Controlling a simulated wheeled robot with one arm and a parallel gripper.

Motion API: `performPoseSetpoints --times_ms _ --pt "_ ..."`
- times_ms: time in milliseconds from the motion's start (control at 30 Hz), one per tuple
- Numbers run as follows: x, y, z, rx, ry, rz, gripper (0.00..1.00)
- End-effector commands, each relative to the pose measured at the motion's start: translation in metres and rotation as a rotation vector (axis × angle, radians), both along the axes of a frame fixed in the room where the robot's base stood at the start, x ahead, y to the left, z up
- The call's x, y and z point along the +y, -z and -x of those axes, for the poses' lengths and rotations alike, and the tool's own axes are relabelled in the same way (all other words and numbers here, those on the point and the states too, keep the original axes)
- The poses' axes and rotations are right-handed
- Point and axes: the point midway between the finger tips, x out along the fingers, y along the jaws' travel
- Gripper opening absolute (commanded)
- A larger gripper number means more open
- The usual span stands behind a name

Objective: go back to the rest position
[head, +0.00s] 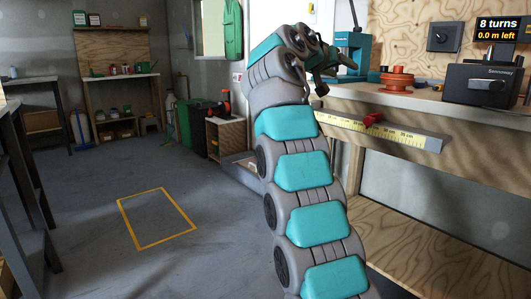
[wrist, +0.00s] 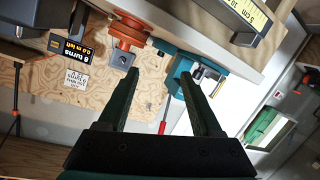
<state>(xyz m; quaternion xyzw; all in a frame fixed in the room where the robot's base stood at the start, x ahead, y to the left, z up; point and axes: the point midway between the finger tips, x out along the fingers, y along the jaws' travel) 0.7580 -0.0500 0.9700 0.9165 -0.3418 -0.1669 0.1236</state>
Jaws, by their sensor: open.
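My gripper (head: 338,68) shows at the end of my raised, curved arm in the head view, close to the workbench's left end. In the wrist view my gripper (wrist: 162,82) has its two dark fingers apart with nothing between them. An orange spool-like object (head: 397,79) stands on the bench to the right of my gripper. It also shows in the wrist view (wrist: 130,30), beyond the left fingertip. A teal device (head: 352,46) stands behind my gripper and is partly hidden by it.
The workbench (head: 430,108) carries a ruler strip (head: 375,130) with a red marker (head: 372,119) and a black box (head: 483,84). A yellow floor rectangle (head: 157,218) lies on open floor at left. A dark table (head: 22,170) stands at the left edge. Green bins (head: 190,125) stand behind.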

Motion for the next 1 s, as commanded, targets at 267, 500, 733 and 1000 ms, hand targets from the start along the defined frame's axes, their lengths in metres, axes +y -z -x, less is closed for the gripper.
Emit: performPoseSetpoints --times_ms 267,500,733,1000 --pt "-0.009 0.038 0.018 0.260 -0.091 -0.017 0.66" --pt "-0.015 0.091 0.064 0.473 -0.161 -0.071 0.66" --pt "-0.019 0.151 0.135 0.673 -0.213 -0.156 0.66" --pt "-0.014 0.226 0.246 0.893 -0.259 -0.295 0.66"
